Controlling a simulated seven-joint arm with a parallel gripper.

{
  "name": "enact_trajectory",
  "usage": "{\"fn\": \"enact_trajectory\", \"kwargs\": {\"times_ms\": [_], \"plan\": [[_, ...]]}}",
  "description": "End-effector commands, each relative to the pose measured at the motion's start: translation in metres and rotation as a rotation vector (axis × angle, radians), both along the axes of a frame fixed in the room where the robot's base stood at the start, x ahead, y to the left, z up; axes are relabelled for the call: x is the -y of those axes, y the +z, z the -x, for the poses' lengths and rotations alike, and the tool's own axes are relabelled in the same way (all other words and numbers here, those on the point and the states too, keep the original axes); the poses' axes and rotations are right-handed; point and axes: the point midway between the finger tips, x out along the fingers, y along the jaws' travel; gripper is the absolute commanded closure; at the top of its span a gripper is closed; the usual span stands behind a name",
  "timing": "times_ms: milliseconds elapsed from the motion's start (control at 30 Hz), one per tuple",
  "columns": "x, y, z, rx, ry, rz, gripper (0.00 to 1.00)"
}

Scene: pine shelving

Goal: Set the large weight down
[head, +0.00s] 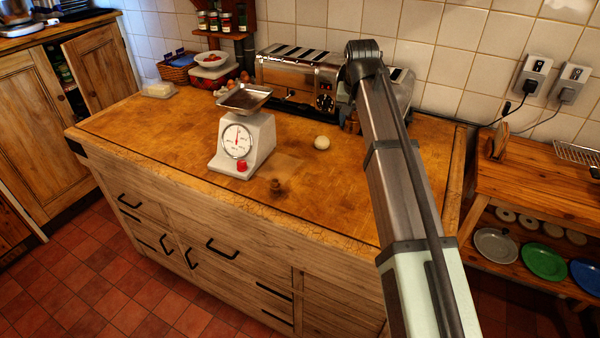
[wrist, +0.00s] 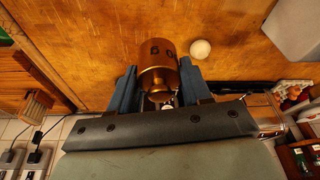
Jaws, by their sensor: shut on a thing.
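The large weight (wrist: 158,57) is a brass cylinder with dark digits on its side and a narrower knob end. It shows in the wrist view between the two blue fingers of my gripper (wrist: 158,68), which is shut on it. The wooden counter top (head: 190,125) lies beyond it; I cannot tell whether the weight touches it. In the head view my arm mostly hides the gripper and weight. A small brass weight (head: 277,187) stands near the counter's front edge. A white scale (head: 243,142) with a metal pan stands to its upper left.
A pale egg-like ball (head: 322,142) lies on the counter close to the held weight; it also shows in the wrist view (wrist: 200,49). A toaster (head: 295,75) stands at the back wall. The left part of the counter is mostly clear. A shelf with plates (head: 543,262) is at right.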

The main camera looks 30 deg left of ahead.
Motion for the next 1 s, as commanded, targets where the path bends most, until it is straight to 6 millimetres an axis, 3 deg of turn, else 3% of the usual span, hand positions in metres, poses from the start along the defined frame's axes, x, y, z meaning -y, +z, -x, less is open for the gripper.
{"fn": "enact_trajectory", "kwargs": {"times_ms": [33, 200, 500, 700, 1000], "plan": [[0.026, -0.007, 0.003, 0.001, -0.032, 0.0, 1.0], [0.094, -0.021, 0.003, 0.001, -0.123, 0.004, 1.0], [0.196, -0.041, 0.008, 0.0, -0.263, 0.01, 1.0], [0.233, -0.049, 0.012, -0.001, -0.315, 0.012, 1.0], [0.269, -0.057, 0.019, -0.002, -0.367, 0.014, 1.0]]}}
